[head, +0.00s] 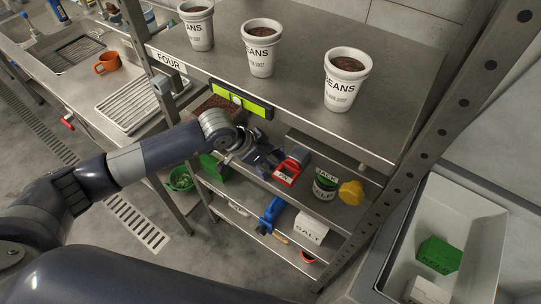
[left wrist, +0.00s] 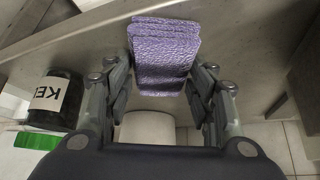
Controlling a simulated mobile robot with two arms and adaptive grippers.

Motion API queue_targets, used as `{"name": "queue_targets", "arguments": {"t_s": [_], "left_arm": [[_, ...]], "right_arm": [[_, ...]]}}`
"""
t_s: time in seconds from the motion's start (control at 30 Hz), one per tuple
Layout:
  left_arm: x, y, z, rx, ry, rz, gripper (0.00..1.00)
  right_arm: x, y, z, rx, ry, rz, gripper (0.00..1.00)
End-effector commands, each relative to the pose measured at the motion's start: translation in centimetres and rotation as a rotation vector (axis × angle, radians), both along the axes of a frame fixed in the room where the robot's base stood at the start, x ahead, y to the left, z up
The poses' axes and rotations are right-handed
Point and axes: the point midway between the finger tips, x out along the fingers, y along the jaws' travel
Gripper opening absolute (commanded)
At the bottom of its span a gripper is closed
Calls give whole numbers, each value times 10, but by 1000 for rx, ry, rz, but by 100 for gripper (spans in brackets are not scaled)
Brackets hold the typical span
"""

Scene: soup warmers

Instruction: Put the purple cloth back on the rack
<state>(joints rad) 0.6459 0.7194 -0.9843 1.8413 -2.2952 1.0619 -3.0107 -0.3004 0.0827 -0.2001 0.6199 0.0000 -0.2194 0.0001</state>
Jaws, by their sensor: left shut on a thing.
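The purple cloth (left wrist: 163,50) is a folded, textured bundle between the fingers of my left gripper (left wrist: 163,80), seen in the left wrist view. The gripper is shut on it, near a metal shelf surface. In the head view, my left gripper (head: 250,150) reaches in under the top shelf of the metal rack (head: 290,100). A dark purplish patch, probably the cloth (head: 265,160), shows just beyond the fingers there, partly hidden by them. My right gripper is not in view.
Three cups labelled BEANS stand on the top shelf, one in front (head: 347,82). A white SALT box (head: 311,226) is lower. A dark labelled jar (left wrist: 52,97) is beside the left gripper.

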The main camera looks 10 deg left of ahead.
Motion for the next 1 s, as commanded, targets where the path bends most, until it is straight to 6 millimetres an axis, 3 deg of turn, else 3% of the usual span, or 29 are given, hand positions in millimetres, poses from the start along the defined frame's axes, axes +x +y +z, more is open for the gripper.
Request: {"name": "queue_targets", "arguments": {"t_s": [0.2,0.23,0.3,0.33,0.8,1.0], "left_arm": [[0,0,-4,0,0,0,29],[0,0,-3,0,0,0,53],[0,0,-2,1,1,0,69],[0,0,-2,1,1,0,71],[-1,2,4,0,-1,1,71],[-14,16,31,2,-5,0,71]], "right_arm": [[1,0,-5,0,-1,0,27],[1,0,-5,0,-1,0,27],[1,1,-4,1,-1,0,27],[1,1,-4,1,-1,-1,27],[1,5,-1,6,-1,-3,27],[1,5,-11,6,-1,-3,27]]}}
